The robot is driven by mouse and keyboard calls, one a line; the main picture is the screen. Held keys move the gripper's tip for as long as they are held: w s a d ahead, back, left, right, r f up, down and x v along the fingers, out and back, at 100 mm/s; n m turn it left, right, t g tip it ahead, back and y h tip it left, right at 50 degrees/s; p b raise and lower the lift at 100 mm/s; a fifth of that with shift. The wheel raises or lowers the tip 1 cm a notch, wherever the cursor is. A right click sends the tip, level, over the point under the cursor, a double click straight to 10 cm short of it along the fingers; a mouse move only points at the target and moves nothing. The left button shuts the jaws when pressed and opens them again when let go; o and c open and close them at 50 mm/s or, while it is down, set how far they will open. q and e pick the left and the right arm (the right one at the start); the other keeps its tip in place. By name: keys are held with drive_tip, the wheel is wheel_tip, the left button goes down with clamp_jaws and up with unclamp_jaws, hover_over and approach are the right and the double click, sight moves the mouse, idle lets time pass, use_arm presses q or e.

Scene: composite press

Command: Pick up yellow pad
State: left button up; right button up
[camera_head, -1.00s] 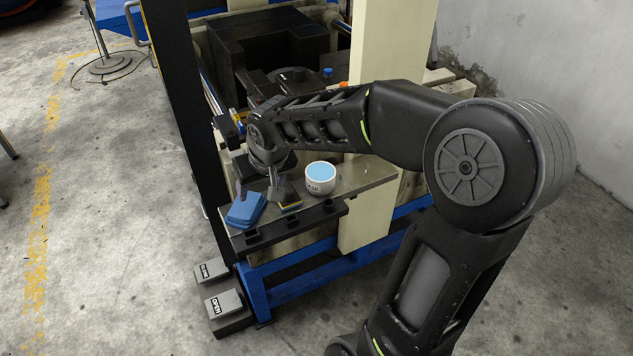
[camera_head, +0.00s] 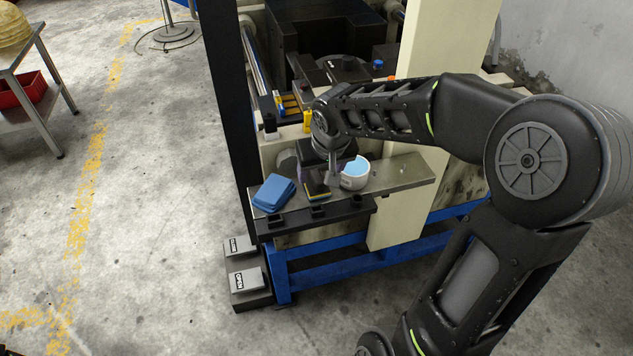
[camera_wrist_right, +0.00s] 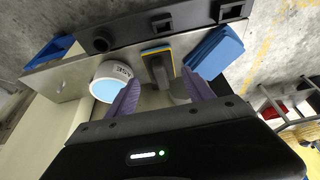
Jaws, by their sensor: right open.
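The yellow pad (camera_head: 317,190) is a small block with a yellow edge and dark top, lying on the metal shelf of the press. The right wrist view shows it with a dark grip on top (camera_wrist_right: 159,66) and thin yellow and blue layers. My right gripper (camera_head: 319,178) is open above it. In the right wrist view, the purple fingers of my right gripper (camera_wrist_right: 161,91) are spread to either side of the pad's line, with the pad beyond their tips. They appear apart from it. My left gripper is not in view.
Blue pads (camera_head: 273,193) are stacked left of the yellow pad. A white cup with light blue contents (camera_head: 355,173) stands close to its right. A dark bar with square sockets (camera_head: 317,212) runs along the shelf front. The shelf's right end is clear.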

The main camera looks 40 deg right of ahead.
sight(317, 177)
drive_tip(key=shift+x, duration=2.6)
drive_tip(key=shift+w+r, duration=0.1)
drive_tip(key=shift+w, duration=0.05)
drive_tip(key=shift+c, duration=0.5)
drive_tip(key=c, duration=1.1)
